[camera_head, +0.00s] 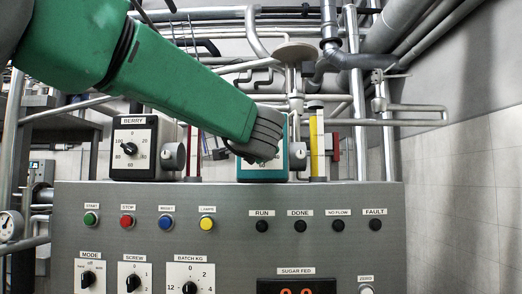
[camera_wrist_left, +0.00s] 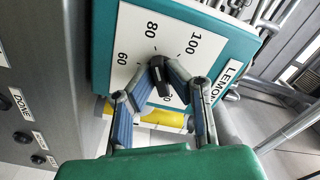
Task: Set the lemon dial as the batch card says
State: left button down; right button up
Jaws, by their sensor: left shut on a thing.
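The lemon dial is a teal box (camera_wrist_left: 105,35) with a white scale plate (camera_wrist_left: 125,55) and a "LEMON" label (camera_wrist_left: 228,84); the plate shows 60, 80 and 100. My left gripper (camera_wrist_left: 164,73) is shut on its black knob (camera_wrist_left: 161,80) at the plate's middle. The fingers hide part of the scale, and I cannot tell the exact pointer setting. In the head view the teal box (camera_head: 298,159) stands on the panel's top, mostly covered by my left gripper (camera_head: 262,154). No batch card is readable. My right gripper is not in view.
A black "BERRY" dial (camera_head: 133,150) stands left of the lemon one. The grey panel (camera_head: 230,250) below carries colored buttons, dark lamps, knobs and a red "SUGAR FED" display (camera_head: 296,288). A yellow upright part (camera_head: 314,150) and pipes stand close right of and behind the lemon box.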

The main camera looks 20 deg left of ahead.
pick_arm(q)
jog(key=shift+w+d+f, duration=0.1)
jog(key=shift+f, duration=0.3)
jog(key=c, duration=1.6)
grip_release()
jog(key=shift+w+r, duration=0.1)
jog(key=shift+r, duration=0.05)
jog(key=v, duration=1.1)
jog(key=shift+s+d, duration=0.3)
